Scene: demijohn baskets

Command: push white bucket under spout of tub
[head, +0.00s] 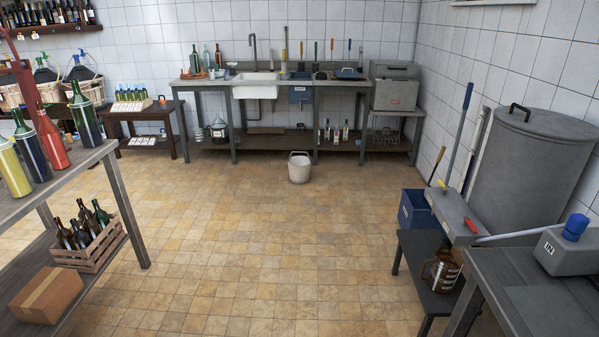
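The white bucket (299,168) stands upright on the tiled floor at the back middle, in front of the sink bench. A large grey lidded tub (530,165) stands at the right by the wall. In front of it is a grey block (452,212) with a yellow-handled and a red-handled fitting; I cannot tell which part is a spout. The bucket is well apart from the tub, with open floor between them. Neither of my grippers is in view.
A grey table (500,280) is at the front right. A bottle shelf (60,185) is at left. The middle floor is clear.

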